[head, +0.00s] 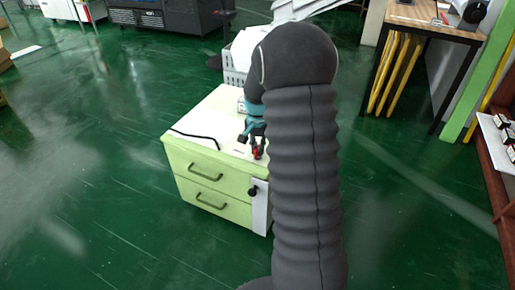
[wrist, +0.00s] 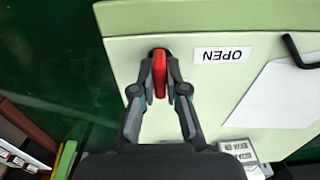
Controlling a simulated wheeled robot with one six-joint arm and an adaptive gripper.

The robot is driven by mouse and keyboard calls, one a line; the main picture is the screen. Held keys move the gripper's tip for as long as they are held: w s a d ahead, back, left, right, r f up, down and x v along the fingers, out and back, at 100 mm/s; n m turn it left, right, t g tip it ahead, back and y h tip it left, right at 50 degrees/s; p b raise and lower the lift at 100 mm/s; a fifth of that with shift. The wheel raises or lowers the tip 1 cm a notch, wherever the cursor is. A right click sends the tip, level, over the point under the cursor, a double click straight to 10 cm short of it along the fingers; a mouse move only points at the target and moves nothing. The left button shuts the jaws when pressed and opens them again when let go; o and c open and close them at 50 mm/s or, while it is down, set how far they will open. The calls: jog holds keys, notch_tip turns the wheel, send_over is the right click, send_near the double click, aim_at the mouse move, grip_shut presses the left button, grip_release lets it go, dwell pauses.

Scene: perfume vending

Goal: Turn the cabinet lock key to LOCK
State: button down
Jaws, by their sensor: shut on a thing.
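The pale green cabinet (head: 190,163) stands on the floor with two drawers facing me. The red key (wrist: 159,70) sits at the cabinet's top, near one corner, beside a white label reading OPEN (wrist: 222,54), upside down in the wrist view. My gripper (wrist: 160,88) is shut on the red key, one dark finger on each side. The head view shows my gripper (head: 254,146) over the cabinet top with red between its fingers. The key's lower part and the lock under it are hidden. No LOCK label shows in either view.
A white sheet (wrist: 280,95) and a black bent bar (wrist: 298,52) lie on the cabinet top, with a small grey-white item (wrist: 240,150) nearby. A wooden table (head: 430,22) stands at the back right. Green floor (head: 90,150) is clear to the left.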

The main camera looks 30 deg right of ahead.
jog(key=c, duration=1.2)
grip_release()
jog(key=shift+r, duration=0.1)
notch_tip(320, 180, up, 12)
